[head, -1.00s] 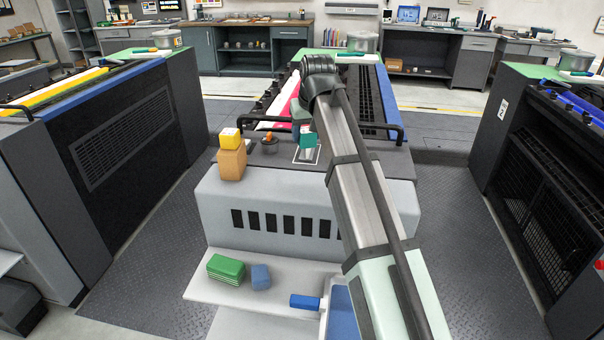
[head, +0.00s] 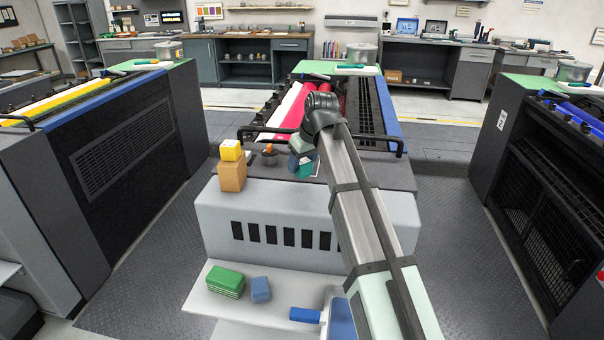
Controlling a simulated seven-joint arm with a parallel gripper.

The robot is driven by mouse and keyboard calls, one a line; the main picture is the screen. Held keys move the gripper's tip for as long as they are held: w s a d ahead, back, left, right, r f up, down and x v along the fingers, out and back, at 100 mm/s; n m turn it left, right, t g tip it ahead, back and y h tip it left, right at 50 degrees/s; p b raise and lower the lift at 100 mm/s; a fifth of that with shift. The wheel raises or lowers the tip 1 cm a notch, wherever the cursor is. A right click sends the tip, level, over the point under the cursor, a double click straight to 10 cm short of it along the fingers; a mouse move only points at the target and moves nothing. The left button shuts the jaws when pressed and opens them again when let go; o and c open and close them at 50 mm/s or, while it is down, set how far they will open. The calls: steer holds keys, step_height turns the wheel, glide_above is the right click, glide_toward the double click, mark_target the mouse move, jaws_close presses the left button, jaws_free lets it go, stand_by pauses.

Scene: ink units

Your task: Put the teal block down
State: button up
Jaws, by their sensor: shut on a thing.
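The teal block (head: 293,164) is in the head view, low over the dark top of the middle ink unit (head: 370,172), in front of the rollers. My gripper (head: 301,152) is directly above it and shut on it; the arm hides part of the fingers. The block looks turned or tilted. It overlaps a small white-edged card or plate (head: 316,170) in the picture. I cannot tell whether the block's underside touches the surface.
Left of the block are a small dark bowl with an orange thing (head: 269,151) and a yellow block (head: 231,150) on a tan box (head: 232,177). A black rail (head: 262,129) runs behind. Green (head: 225,281) and blue (head: 261,289) blocks lie on the lower step.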

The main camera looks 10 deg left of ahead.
mark_target(302, 173)
steer(key=shift+f, duration=1.8)
steer(key=o, duration=1)
steer(key=shift+f, duration=0.1)
steer(key=v, duration=1.2)
steer(key=shift+w, duration=0.1)
